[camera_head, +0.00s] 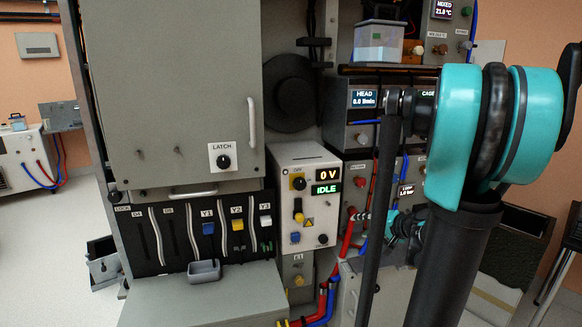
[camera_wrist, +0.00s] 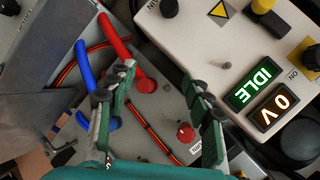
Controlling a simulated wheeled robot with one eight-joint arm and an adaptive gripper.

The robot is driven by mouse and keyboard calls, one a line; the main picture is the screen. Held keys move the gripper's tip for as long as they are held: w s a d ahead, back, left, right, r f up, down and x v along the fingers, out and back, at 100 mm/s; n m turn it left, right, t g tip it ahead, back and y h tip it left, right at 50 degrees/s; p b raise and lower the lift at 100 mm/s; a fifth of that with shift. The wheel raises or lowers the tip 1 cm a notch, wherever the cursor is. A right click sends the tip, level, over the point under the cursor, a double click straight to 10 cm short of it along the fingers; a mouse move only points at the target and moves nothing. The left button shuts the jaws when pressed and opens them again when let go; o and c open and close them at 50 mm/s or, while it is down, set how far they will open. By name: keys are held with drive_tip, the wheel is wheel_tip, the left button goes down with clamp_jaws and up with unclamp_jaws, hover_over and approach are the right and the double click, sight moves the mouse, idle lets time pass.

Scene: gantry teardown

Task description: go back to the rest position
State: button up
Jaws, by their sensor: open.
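My gripper (camera_wrist: 160,100) shows in the wrist view with its two fingers spread apart and nothing between them. Behind the gap lies a grey panel with a red knob (camera_wrist: 185,133) and red, blue and striped hoses. In the head view my arm fills the right side, and the gripper itself is mostly hidden behind my arm links. The power box (camera_head: 305,203) with its lit "0 V" and "IDLE" displays stands left of my arm. Its displays (camera_wrist: 262,90) also show at the upper right of the wrist view, beside the right finger.
A grey cabinet door (camera_head: 165,90) with a latch knob (camera_head: 223,161) stands at the left. Below it are blue, yellow and white levers and a small grey cup (camera_head: 204,271). The "HEAD" unit (camera_head: 364,105) is close behind my arm. Open floor (camera_head: 45,225) shows at far left.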

drive_tip(key=s+a+f+n+g+h, duration=0.1)
drive_tip(key=s+a+f+n+g, duration=0.1)
drive_tip(key=s+a+f+g, duration=0.3)
drive_tip(key=s+a+f+n+h, duration=0.1)
drive_tip(key=s+a+f+n, duration=0.15)
drive_tip(key=s, duration=0.45)
drive_tip(key=s+d+f+n+g+h, duration=0.1)
drive_tip(key=s+f+h, duration=0.3)
drive_tip(key=s, duration=0.4)
drive_tip(key=shift+s+d+f+n+g, duration=0.3)
drive_tip(key=shift+s+d+n, duration=0.15)
drive_tip(key=shift+n, duration=0.3)
drive_tip(key=shift+w, duration=0.1)
